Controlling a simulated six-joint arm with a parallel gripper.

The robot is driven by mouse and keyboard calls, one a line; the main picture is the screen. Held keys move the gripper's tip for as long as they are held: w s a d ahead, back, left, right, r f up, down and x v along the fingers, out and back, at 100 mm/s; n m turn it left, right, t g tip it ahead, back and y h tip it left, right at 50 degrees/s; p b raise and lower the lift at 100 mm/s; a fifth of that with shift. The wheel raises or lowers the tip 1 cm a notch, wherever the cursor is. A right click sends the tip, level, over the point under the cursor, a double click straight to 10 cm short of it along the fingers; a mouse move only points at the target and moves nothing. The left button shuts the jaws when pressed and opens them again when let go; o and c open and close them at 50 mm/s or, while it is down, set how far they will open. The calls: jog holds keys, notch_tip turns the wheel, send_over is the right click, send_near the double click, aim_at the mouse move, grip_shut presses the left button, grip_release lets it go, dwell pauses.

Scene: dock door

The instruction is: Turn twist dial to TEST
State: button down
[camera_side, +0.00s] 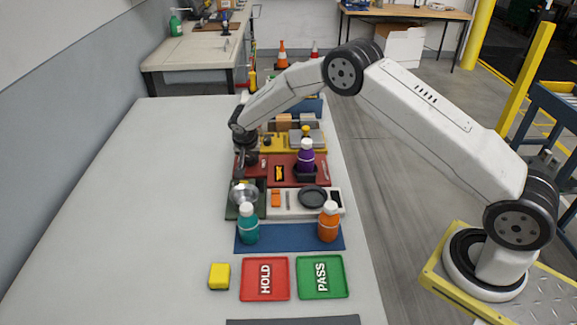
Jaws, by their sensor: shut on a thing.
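My gripper (248,166) points down at the left end of a red panel (266,173). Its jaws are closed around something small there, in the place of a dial. The gripper covers this part, so I cannot make out the twist dial, its pointer or a TEST mark. A small black and yellow label (279,173) sits on the red panel to the right of the gripper.
A purple bottle (306,155) stands in a dark holder on the red panel. A metal bowl (244,194), teal bottle (248,225) and orange bottle (328,222) stand nearer. A yellow panel (290,146) lies behind. The table's left side is clear.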

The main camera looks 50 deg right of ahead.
aim_at(250, 172)
jog(key=shift+c, duration=1.3)
grip_release()
jog(key=shift+r, duration=0.15)
jog(key=v, duration=0.7)
jog(key=shift+r, duration=0.25)
jog(key=shift+s+a, duration=0.1)
jog(key=shift+s, duration=0.1)
jog(key=s+r+n+y, duration=0.1)
jog(key=s+n, duration=0.3)
jog(key=s, duration=1.1)
jog(key=s+r+n+y, duration=0.2)
jog(key=s+n, duration=0.3)
jog(key=s, duration=1.1)
jog(key=shift+s+r+g, duration=0.25)
jog(key=shift+r+g, duration=0.05)
jog(key=shift+r, duration=0.55)
